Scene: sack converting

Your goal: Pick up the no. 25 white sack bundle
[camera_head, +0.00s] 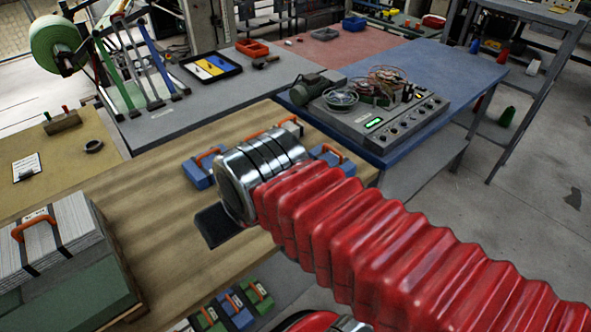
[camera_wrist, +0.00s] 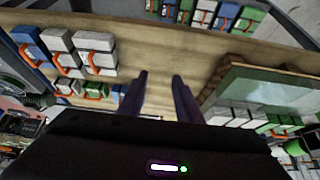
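In the wrist view, white sack bundles with orange handles lie at the left of the wooden table; a white bundle (camera_wrist: 98,62) is the nearest of them to my gripper. A blue bundle (camera_wrist: 28,40) lies beside them. No number is readable, so I cannot tell which bundle is no. 25. My gripper (camera_wrist: 160,77) is open and empty above bare wood, its two dark fingers apart. In the head view my arm hides much of the bundle group; blue bundles (camera_head: 197,174) show beside the wrist, and part of a white bundle (camera_head: 291,126) shows behind it.
A large strapped white stack (camera_head: 60,236) with an orange handle sits on a green block at left. More bundles (camera_head: 232,307) line a lower level in front. A blue bench (camera_head: 440,65) with a control box (camera_head: 375,120) stands behind. The middle of the wooden table (camera_head: 140,215) is clear.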

